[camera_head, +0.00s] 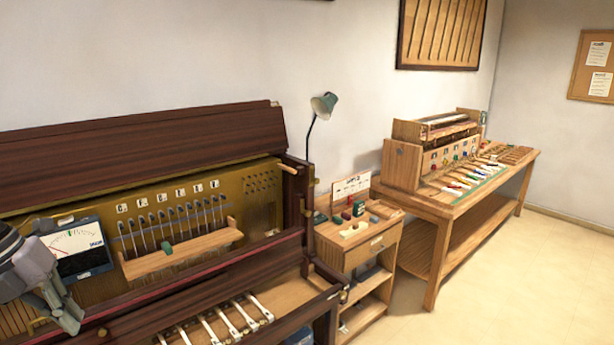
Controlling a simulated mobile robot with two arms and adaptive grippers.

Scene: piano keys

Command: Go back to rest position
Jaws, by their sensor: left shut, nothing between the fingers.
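My left gripper (62,308) shows at the lower left edge, in front of the dark wooden piano (190,140). It is shut, with nothing between its fingers. It hangs beside a meter with a white dial (72,240) and hides part of the piano's left side. Several light keys or levers (215,325) lie at the lower front. My right gripper is not in view.
Farther right is a long workbench (462,205) with a wooden keyboard model (432,150). The floor at the lower right (530,290) is clear.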

